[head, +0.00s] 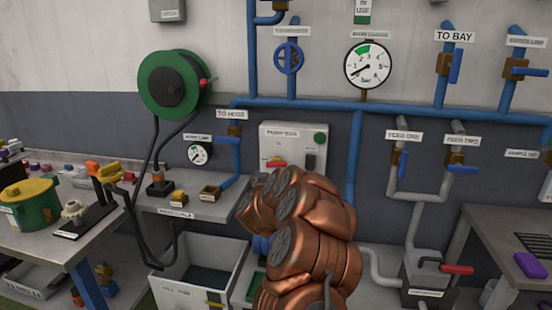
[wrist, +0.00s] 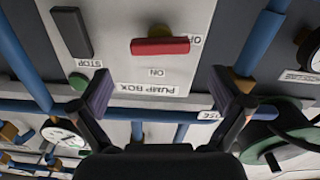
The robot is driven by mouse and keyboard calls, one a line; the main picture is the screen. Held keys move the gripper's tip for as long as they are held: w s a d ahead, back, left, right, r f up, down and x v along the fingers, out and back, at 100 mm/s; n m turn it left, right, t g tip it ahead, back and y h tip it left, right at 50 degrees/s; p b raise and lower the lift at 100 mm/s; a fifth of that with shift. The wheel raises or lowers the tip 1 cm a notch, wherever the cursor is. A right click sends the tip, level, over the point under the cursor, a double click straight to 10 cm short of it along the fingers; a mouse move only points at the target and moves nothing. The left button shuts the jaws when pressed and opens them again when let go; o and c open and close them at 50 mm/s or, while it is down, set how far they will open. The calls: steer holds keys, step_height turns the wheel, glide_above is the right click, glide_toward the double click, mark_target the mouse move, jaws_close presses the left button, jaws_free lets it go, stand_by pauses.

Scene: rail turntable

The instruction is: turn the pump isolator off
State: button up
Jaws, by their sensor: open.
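The pump box (head: 293,130) is a pale panel on the wall in the head view; it fills the middle of the wrist view (wrist: 120,45), upside down. Its isolator is a red handle (wrist: 160,46) with a yellow part behind it, also seen in the head view (head: 276,164). The handle lies crosswise, one end beside the OFF label; the ON label is at its middle. My gripper (wrist: 160,92) is open and empty, its fingers apart from the handle. In the head view my copper arm hides the gripper.
Beside the handle are a dark block (wrist: 72,32) and a green button (wrist: 78,81) near the STOP label. Blue pipes (head: 355,155) run around the box. A green hose reel (head: 157,80) hangs at left; a grey bin (head: 200,300) stands below.

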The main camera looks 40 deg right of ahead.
mark_target(276, 166)
steer(key=shift+p+x, duration=0.9)
steer(key=shift+x, duration=2.95)
steer(key=shift+f, duration=0.15)
